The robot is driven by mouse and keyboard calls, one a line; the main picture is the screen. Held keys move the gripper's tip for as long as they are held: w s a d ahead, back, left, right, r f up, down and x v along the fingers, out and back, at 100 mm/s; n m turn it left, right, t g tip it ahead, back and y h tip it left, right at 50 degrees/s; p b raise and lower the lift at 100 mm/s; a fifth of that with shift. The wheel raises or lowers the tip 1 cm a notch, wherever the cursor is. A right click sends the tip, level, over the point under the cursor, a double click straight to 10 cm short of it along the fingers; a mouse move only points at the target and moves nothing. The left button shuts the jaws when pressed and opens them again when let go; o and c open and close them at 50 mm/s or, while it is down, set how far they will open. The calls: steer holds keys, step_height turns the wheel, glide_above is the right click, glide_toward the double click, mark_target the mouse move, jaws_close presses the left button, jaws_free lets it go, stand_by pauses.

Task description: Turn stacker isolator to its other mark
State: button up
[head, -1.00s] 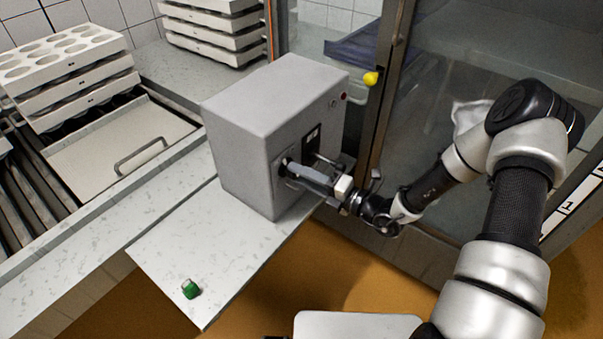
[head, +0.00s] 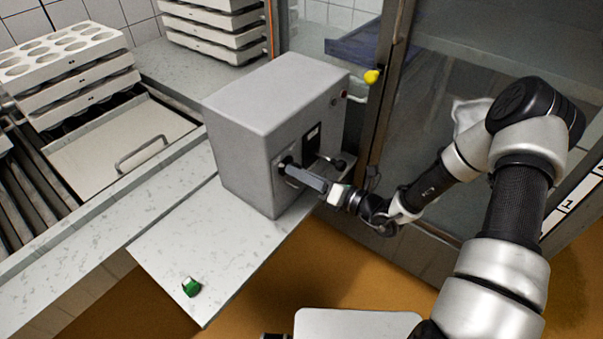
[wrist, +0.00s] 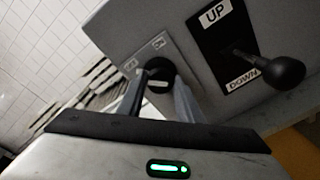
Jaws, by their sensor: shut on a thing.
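The stacker isolator (wrist: 158,68) is a round black knob on a pale plate on the side of the grey control box (head: 262,100). The plate carries two small marks (wrist: 159,43), too small to read. My gripper (head: 287,165) reaches the box from the right in the head view. In the wrist view its two fingers stand on either side of the knob, shut on it. A pale strip shows on the knob between the fingers. Which mark the knob points to cannot be told. In the head view the fingers hide most of the knob.
A black-knobbed lever (wrist: 285,72) between UP and DOWN labels juts out close beside the isolator. A yellow knob (head: 372,77) is on the door frame behind. A small green object (head: 191,287) lies on the bench (head: 165,250). Mould trays (head: 70,62) are stacked at left.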

steer(key=shift+f, duration=0.1)
steer(key=o, duration=1)
steer(key=shift+o, duration=0.2)
steer(key=v, duration=1.7)
steer(key=shift+d, duration=0.3)
steer(key=shift+r, duration=0.2)
